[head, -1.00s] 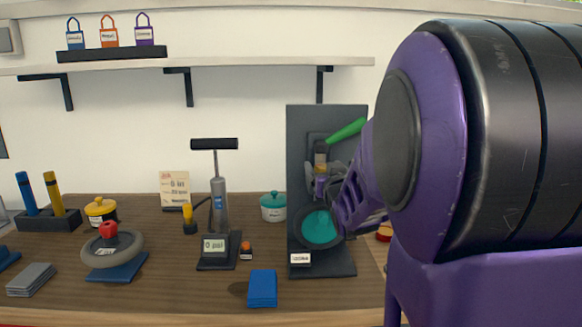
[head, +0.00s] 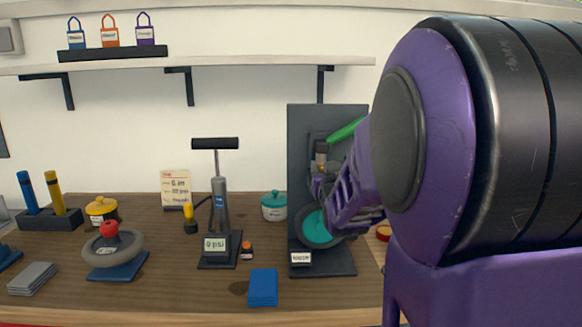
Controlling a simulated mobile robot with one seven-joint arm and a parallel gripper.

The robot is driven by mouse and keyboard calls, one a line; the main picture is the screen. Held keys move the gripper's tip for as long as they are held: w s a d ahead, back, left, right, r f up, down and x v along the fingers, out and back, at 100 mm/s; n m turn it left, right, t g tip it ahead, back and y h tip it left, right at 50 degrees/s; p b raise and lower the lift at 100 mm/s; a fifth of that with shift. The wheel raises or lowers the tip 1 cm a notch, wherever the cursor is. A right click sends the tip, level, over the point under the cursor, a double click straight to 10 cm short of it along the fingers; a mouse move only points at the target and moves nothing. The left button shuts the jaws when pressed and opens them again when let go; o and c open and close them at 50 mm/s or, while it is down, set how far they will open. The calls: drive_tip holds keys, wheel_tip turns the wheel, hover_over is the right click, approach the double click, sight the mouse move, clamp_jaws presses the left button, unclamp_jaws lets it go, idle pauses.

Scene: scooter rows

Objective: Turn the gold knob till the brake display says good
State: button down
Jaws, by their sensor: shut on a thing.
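The brake stand (head: 301,125) is a dark upright board on a base at the right of the bench. It carries a green lever (head: 346,130), a small gold-brown part (head: 321,147) and a teal-centred wheel (head: 318,228). The brake display (head: 300,258) is a small pale plate at the stand's foot; its dark word is too small to read surely. My gripper (head: 317,186) is in front of the board, below the gold-brown part and above the wheel. It is shut on the gold knob, which its fingers mostly hide.
A floor pump with a 0 psi display (head: 215,245) stands left of the brake stand. My arm covers the right side. Bare bench shows at the front.

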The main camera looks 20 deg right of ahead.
drive_tip(key=shift+w+a+r+m+g+h+p, duration=0.15)
drive_tip(key=shift+m+g+h+p, duration=0.35)
drive_tip(key=shift+m+h+p, duration=0.45)
drive_tip(key=shift+a+r+m+g+h+p, duration=0.1)
drive_tip(key=shift+m+g+h+p, duration=0.5)
drive_tip(key=shift+h, duration=0.55)
drive_tip(key=m+g+h+p, duration=0.1)
drive_tip(key=m+h+p, duration=0.1)
drive_tip(key=p, duration=0.1)
drive_tip(key=shift+a+f+g+h, duration=0.1)
drive_tip(key=shift+g+h, duration=0.2)
drive_tip(key=shift+f+m+g+h, duration=0.1)
drive_tip(key=shift+m+g+h, duration=0.2)
drive_tip(key=shift+h, duration=0.1)
drive_tip(key=shift+c, duration=1.9)
unclamp_jaws()
drive_tip(key=shift+w, duration=0.1)
drive_tip(key=p+v, duration=0.1)
drive_tip(key=v, duration=1.6)
